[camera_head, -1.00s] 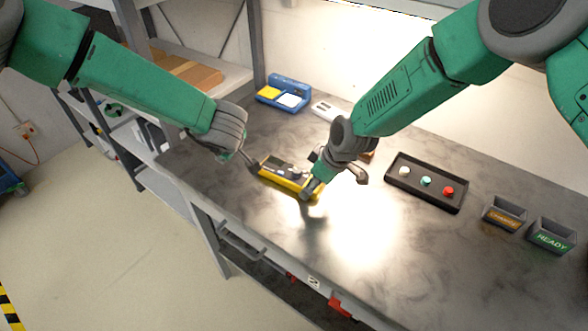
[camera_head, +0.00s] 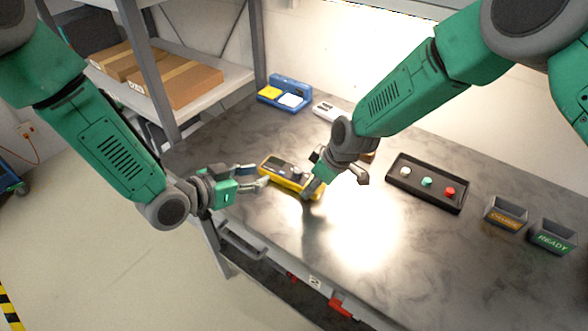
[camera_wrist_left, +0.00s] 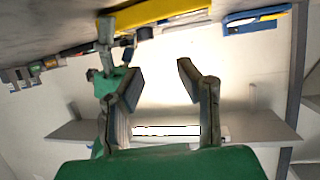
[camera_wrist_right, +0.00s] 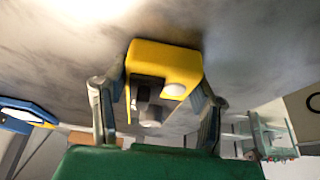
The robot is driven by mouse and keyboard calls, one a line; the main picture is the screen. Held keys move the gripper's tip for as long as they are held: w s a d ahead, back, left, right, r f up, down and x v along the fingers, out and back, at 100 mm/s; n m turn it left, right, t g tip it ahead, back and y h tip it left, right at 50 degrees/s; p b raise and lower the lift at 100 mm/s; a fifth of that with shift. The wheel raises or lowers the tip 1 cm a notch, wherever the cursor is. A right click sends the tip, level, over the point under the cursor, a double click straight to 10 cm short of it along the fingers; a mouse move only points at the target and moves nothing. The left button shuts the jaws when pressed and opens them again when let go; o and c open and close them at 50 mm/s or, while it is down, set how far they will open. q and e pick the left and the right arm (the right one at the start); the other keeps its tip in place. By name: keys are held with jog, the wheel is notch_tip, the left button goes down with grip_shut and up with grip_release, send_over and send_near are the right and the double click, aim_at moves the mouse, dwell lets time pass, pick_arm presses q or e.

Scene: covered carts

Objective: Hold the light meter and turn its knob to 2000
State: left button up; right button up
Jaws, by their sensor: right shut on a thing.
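The yellow light meter (camera_head: 277,180) with a dark face lies on the grey table in the head view. My right gripper (camera_head: 335,180) is shut on its right end; in the right wrist view, the yellow body (camera_wrist_right: 165,58) sits between the two fingers, with a white dome and a grey knob (camera_wrist_right: 151,116) showing. The knob's setting is too small to read. My left gripper (camera_head: 258,176) is open and empty beside the meter's left end. In the left wrist view its fingers (camera_wrist_left: 148,72) are apart, with the yellow meter (camera_wrist_left: 150,12) beyond them.
A black tray (camera_head: 425,199) with white, green and red knobs lies right of the meter. Two grey bins (camera_head: 552,237) stand further right, one labelled READY. A blue case (camera_head: 285,92) and a white device (camera_head: 328,110) lie behind. The table's front edge is near my left arm.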

aim_at(293, 169)
pick_arm(q)
jog(key=shift+s+d+f+m, duration=0.1)
jog(key=shift+s+m, duration=0.2)
jog(key=shift+s, duration=0.1)
jog(key=shift+d+f, duration=0.1)
jog(key=shift+d, duration=0.05)
jog(key=shift+g, duration=0.3)
jog(key=x, duration=1.1)
jog(key=shift+w+d, duration=0.15)
jog(key=shift+d, duration=0.3)
grip_shut()
jog(key=shift+w+a, duration=0.1)
jog(key=shift+a, duration=0.05)
